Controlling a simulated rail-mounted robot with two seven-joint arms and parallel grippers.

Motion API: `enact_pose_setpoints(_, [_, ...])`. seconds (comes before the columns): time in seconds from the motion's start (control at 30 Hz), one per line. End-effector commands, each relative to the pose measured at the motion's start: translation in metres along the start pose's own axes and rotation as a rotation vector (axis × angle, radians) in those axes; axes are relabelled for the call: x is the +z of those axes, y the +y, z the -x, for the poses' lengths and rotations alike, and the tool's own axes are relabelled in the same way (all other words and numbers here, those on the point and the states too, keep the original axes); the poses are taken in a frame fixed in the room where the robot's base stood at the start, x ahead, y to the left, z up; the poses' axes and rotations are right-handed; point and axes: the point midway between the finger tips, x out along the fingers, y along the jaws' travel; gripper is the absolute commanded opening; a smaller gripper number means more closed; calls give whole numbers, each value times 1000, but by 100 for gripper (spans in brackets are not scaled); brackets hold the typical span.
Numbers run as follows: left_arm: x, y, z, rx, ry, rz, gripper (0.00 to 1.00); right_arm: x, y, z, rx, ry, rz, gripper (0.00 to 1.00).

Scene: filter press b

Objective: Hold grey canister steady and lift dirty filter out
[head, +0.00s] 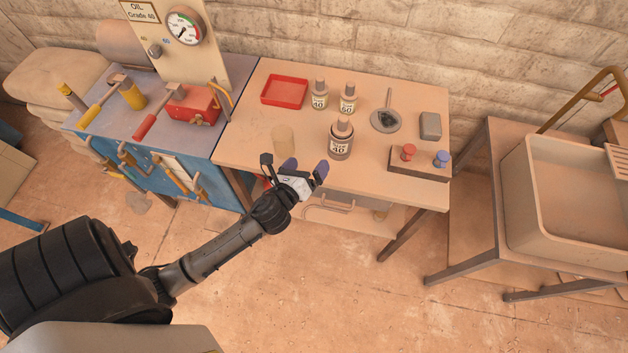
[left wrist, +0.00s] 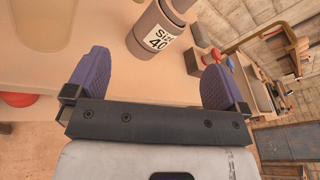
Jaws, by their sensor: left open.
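A grey canister (head: 341,146) with a white label ending in 40 stands upright on the wooden table; a narrower grey-brown top sticks up from it. It also shows in the left wrist view (left wrist: 145,42), labelled "Size 40". I cannot tell whether that top is the dirty filter. My left gripper (head: 305,168) is open and empty at the table's front edge, in front of the canister and apart from it. Its two purple fingertips are spread wide in the left wrist view (left wrist: 146,82), with the canister beyond the gap. My right gripper is not in view.
Behind are two smaller labelled canisters (head: 319,94) (head: 348,98) and a red tray (head: 285,92). A round dish (head: 385,121), grey block (head: 430,126) and knobbed wooden block (head: 420,165) lie right. A sink (head: 565,200) stands far right.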

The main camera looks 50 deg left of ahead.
Motion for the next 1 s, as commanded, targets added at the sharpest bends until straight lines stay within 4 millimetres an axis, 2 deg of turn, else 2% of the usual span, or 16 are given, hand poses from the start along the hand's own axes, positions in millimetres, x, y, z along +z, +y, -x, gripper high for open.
enact_pose_setpoints(0.03, [-16, 8, -10, -31, -24, -97, 100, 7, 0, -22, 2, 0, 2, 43])
enact_pose_setpoints(0.1, [-23, 9, -17, -68, -52, -222, 100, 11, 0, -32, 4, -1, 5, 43])
enact_pose_setpoints(0.33, [-33, 10, -31, -134, -109, -464, 100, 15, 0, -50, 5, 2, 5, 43])
enact_pose_setpoints(0.57, [-32, 6, -51, -146, -122, -511, 100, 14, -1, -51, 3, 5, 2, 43])
enact_pose_setpoints(1.0, [-27, -6, -126, -145, -120, -508, 100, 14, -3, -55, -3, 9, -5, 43])
